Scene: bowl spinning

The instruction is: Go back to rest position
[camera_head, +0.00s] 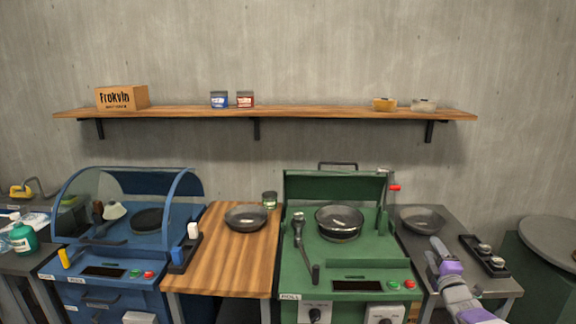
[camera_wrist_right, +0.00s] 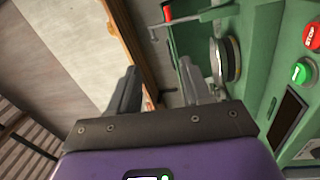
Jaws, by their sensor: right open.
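My right gripper (camera_head: 438,250) is in the lower right of the head view, over the grey side table just right of the green machine (camera_head: 345,268). In the right wrist view its two fingers (camera_wrist_right: 160,90) stand wide apart with nothing between them. The green machine also shows there on the right (camera_wrist_right: 270,45). A dark bowl (camera_head: 422,219) sits on the grey table behind my right gripper. Another bowl (camera_head: 339,220) sits on the green machine's round holder. My left gripper is not in the head view.
A blue machine (camera_head: 110,265) with a clear curved cover stands at left. A black tray (camera_head: 485,257) lies right of my right gripper. A wall shelf (camera_head: 300,112) runs above.

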